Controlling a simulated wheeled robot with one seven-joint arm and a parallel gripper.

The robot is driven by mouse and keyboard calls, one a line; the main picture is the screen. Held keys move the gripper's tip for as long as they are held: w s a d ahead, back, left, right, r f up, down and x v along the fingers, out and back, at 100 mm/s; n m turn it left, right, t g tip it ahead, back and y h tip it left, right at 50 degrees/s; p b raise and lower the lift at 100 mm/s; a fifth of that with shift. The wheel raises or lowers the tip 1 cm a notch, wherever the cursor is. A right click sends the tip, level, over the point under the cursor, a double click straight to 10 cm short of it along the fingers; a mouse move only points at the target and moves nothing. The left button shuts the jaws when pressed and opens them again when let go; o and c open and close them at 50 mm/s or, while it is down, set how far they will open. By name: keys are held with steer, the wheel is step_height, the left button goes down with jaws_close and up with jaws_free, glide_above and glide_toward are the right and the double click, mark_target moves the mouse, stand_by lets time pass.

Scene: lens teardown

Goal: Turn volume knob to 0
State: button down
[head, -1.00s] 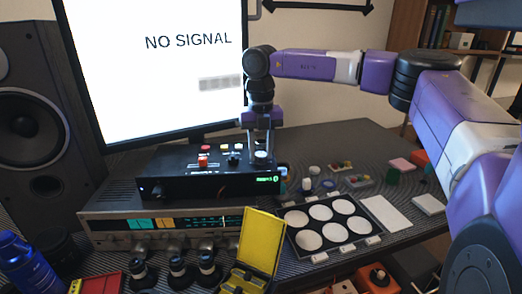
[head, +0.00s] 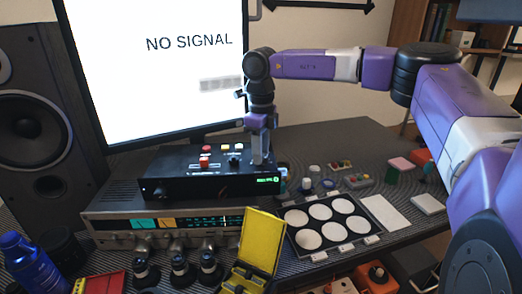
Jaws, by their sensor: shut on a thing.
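The black control box (head: 175,185) stands on top of the silver receiver, below the screen. It has red, yellow and white buttons and dark knobs on its top. My gripper (head: 260,160) points straight down at the right end of the box top, with its fingers shut on the volume knob there. The fingers hide most of that knob, so its pointer mark cannot be seen. A small green readout (head: 267,180) glows on the front right of the box; its digits are too small to read.
The silver receiver (head: 110,229) sits under the box. The screen (head: 160,60) behind reads "NO SIGNAL". A yellow case (head: 262,240) and a black tray with white discs (head: 290,216) lie in front and to the right. A speaker (head: 35,110) stands at the left.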

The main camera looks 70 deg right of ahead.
steer(key=n, duration=0.4)
steer(key=shift+r+p, duration=0.15)
steer(key=shift+p, duration=0.25)
steer(key=n, duration=0.4)
steer(key=shift+n+p, duration=0.3)
steer(key=c, duration=1)
jaws_free()
steer(key=shift+o, duration=0.2)
step_height(320, 180, up, 8)
steer(key=shift+f, duration=0.2)
